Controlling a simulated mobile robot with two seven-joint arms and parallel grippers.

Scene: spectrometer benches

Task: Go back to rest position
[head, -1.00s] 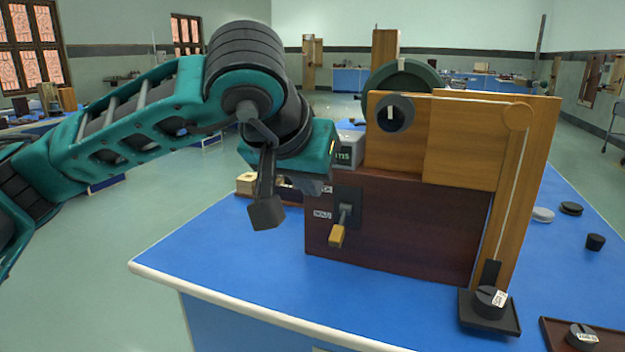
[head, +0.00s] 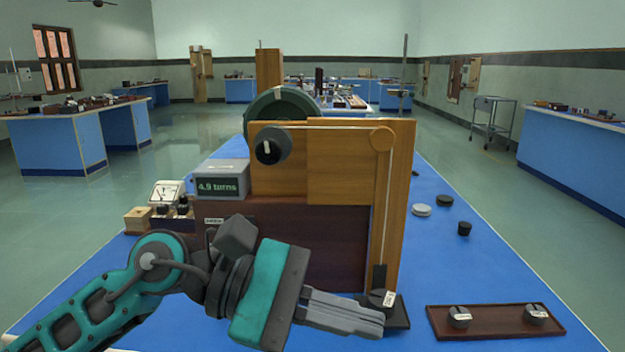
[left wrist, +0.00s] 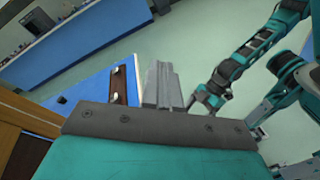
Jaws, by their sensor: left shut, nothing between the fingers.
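My left gripper (head: 378,326) is shut and empty. It reaches in from the lower left in the head view, in front of the wooden apparatus, and its fingers point right. Its tips are close to the black base with the slotted weight (head: 380,298); I cannot tell whether they touch. The closed fingers also show in the left wrist view (left wrist: 162,82). My right arm shows at the right of the left wrist view, with its gripper (left wrist: 207,100) small and low; its jaws are too unclear to read.
The wooden apparatus (head: 340,165) with a dark wheel and knob stands on the blue bench (head: 480,265). A grey display (head: 220,182) reads "4.9 turns". A brown tray (head: 495,325) with two weights lies right of the gripper. Loose discs sit farther back.

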